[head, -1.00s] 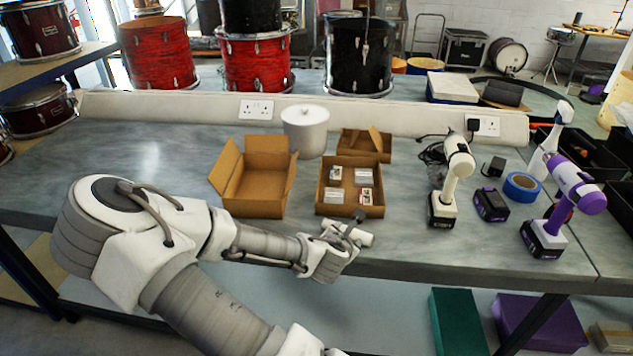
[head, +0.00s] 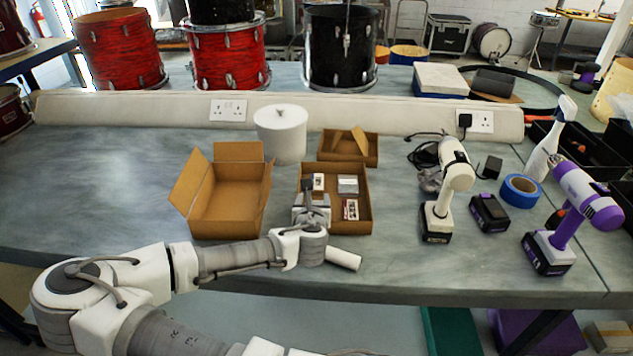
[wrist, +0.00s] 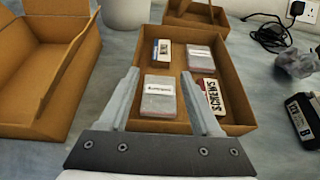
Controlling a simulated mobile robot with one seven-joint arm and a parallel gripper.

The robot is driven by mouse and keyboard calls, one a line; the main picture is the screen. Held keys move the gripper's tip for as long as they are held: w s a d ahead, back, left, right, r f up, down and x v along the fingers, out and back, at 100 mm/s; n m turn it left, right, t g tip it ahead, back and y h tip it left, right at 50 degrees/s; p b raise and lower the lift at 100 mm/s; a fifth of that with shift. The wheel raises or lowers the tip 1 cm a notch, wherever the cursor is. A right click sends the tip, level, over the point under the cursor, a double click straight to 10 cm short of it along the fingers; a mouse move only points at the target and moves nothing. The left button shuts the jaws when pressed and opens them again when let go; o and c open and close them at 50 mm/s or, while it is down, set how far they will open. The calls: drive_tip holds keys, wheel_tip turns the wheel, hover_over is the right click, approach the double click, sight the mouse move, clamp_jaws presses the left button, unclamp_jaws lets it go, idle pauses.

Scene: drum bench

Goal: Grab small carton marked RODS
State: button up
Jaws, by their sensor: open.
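A brown open cardboard box (head: 366,213) holds several small cartons; its rim also shows in the wrist view (wrist: 240,95). In the wrist view, a pale grey carton (wrist: 158,98) with a white label lies near left, between my fingers in the picture. A red and white carton (wrist: 209,100) reading SCREWS is near right. I cannot read RODS on any label. My gripper (wrist: 160,73) is open and empty over the box's near side; in the head view it hides the near-left carton.
An empty open cardboard box (head: 228,205) stands left. A smaller box (head: 350,148) and a white lidded pot (head: 281,135) stand behind. A white cylinder (head: 343,259) lies near the bench edge. A white drill (head: 447,190), battery (head: 489,213) and blue tape (head: 520,190) are right.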

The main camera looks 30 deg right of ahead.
approach(317, 181)
drive_tip(key=x, duration=0.3)
drive_tip(key=shift+w+d+b, duration=0.1)
drive_tip(key=shift+w+b, duration=0.25)
drive_tip(key=shift+w, duration=0.15)
drive_tip(key=shift+x, duration=2.65)
drive_tip(key=shift+s+d+f, duration=0.1)
drive_tip(key=shift+s+d, duration=0.05)
clamp_jaws()
